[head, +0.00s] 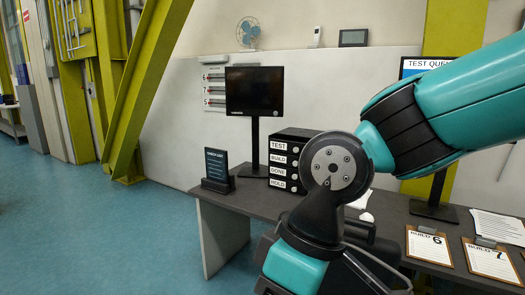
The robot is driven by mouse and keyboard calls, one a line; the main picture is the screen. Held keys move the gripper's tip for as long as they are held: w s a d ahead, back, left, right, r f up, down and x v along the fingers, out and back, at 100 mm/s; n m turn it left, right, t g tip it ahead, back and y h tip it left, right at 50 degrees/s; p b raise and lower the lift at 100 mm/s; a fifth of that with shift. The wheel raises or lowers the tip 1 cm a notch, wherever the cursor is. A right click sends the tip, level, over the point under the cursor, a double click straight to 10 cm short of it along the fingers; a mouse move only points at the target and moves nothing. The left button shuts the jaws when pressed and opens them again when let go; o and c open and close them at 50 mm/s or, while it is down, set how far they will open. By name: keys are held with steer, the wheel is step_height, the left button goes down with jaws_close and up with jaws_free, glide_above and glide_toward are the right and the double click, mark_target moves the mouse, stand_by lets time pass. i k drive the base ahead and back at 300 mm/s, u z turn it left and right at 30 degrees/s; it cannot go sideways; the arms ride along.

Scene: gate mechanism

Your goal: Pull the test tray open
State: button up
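The test tray (281,146) is the top one in a black stack of drawers (312,134) on the grey desk (385,213). It has a white label reading TEST and a small round knob at its right. It looks flush with the trays below, labelled BUILD (279,159), GONE or similar (278,171) and HOLD (279,184). My teal and black arm crosses the right half of the head view and covers the right side of the stack. My gripper cannot be made out in this view.
A small black checklist sign (216,167) stands at the desk's left end. Clipboards marked BUILD 6 (428,248) and BUILD 7 (493,262) lie at the right. The blue floor (100,235) at left is clear.

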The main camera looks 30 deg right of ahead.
mark_target(290, 145)
steer(key=u, duration=0.6)
steer(key=i, duration=0.95)
steer(key=u, duration=0.35)
steer(key=i, duration=0.85)
steer(key=z, duration=1)
steer(key=i, duration=0.95)
steer(key=z, duration=0.85)
